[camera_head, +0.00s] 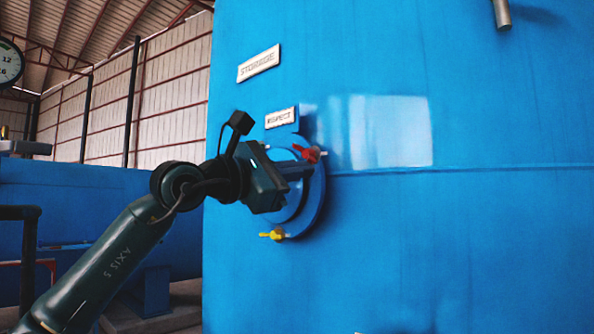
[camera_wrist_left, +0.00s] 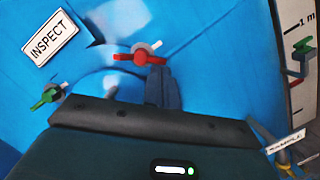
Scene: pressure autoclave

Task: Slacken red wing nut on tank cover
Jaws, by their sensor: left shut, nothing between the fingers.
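The red wing nut (camera_head: 309,153) sits at the upper right edge of the round blue tank cover (camera_head: 314,205). It also shows in the left wrist view (camera_wrist_left: 137,56), just beyond the fingertips. My left gripper (camera_head: 306,170) is shut and empty, its fingers pointing at the cover just below the red nut. In the left wrist view the closed fingers (camera_wrist_left: 160,75) end close to the nut's right wing; I cannot tell whether they touch. A yellow wing nut (camera_head: 272,234) is at the cover's lower left. A green wing nut (camera_wrist_left: 47,96) shows left in the wrist view. My arm hides the cover's left part.
The large blue tank wall (camera_head: 480,230) fills the right side. An INSPECT plate (camera_head: 281,117) is above the cover and a STORAGE plate (camera_head: 259,63) higher up. A pipe stub (camera_head: 502,14) juts out at top right. A second blue tank (camera_head: 75,200) stands at left.

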